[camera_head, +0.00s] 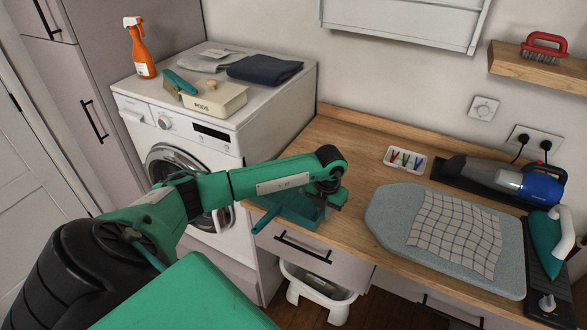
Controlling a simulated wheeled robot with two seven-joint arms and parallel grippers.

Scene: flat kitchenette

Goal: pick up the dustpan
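The teal dustpan (297,207) lies on the left end of the wooden counter (350,225). Its handle (267,215) points to the lower left, over the counter's front edge. My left forearm and wrist cross above the pan and hide part of it. My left gripper (336,200) points down at the right side of the pan, close to its rim. I cannot tell whether it touches the pan, and its fingers are too small and dark to tell open from shut. My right gripper is out of view.
An ironing pad (385,215) with a checked cloth (455,233) lies to the right. A clip tray (405,160), hand vacuum (500,178) and iron (545,240) are beyond. The washing machine (265,112) stands left, carrying a spray bottle (140,50), box and folded cloths.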

